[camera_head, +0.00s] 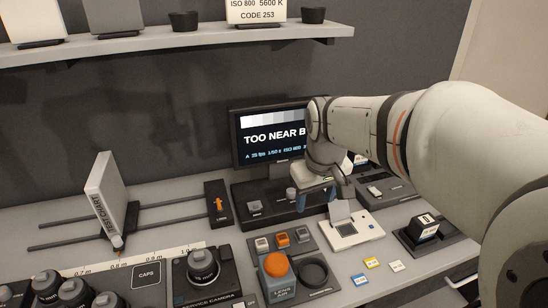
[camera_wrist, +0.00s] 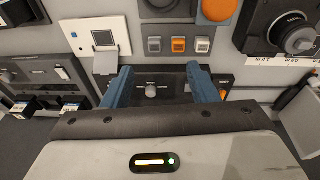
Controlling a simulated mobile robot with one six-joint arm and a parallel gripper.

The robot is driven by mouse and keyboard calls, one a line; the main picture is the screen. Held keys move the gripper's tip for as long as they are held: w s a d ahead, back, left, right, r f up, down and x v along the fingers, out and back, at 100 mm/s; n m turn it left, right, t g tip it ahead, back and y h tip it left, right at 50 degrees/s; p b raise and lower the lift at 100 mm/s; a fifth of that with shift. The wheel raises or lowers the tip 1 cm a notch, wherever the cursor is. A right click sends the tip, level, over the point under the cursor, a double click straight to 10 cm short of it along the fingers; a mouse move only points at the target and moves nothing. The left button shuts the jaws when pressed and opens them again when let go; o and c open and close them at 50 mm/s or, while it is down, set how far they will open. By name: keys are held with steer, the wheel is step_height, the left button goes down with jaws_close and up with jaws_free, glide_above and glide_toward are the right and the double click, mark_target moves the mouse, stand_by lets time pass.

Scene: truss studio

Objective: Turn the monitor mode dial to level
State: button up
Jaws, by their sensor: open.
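The monitor (camera_head: 268,135) stands at the back of the bench, with a grey bar and the words "TOO NEAR B" on its screen; my arm covers the rest. The mode dial (camera_head: 291,194) is a small grey knob on the monitor's dark base. In the wrist view the dial (camera_wrist: 152,91) lies between the blue fingers of my gripper (camera_wrist: 160,68), apart from both. Small labels surround it, too small to read, and I cannot tell where it points. In the head view my gripper (camera_head: 313,190) is low over the base, open and empty.
A white device with a raised flap (camera_head: 350,230) stands right of the base. A slider with an orange lever (camera_head: 218,205) and a test chart (camera_head: 105,195) are left.

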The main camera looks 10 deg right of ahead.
steer(key=w+f+n, duration=0.3)
steer(key=w, duration=0.9)
steer(key=n+g+b, duration=0.2)
steer(key=n, duration=0.1)
glide_above(291, 191)
steer(key=f, duration=0.8)
steer(key=shift+s+a, duration=0.1)
steer(key=shift+s, duration=0.1)
steer(key=shift+w+f, duration=0.15)
steer(key=shift+f, duration=0.15)
step_height(291, 191, down, 7)
steer(key=shift+w+f+p, duration=0.1)
steer(key=shift+f+p, duration=0.1)
steer(key=shift+p, duration=0.3)
steer(key=shift+c, duration=0.5)
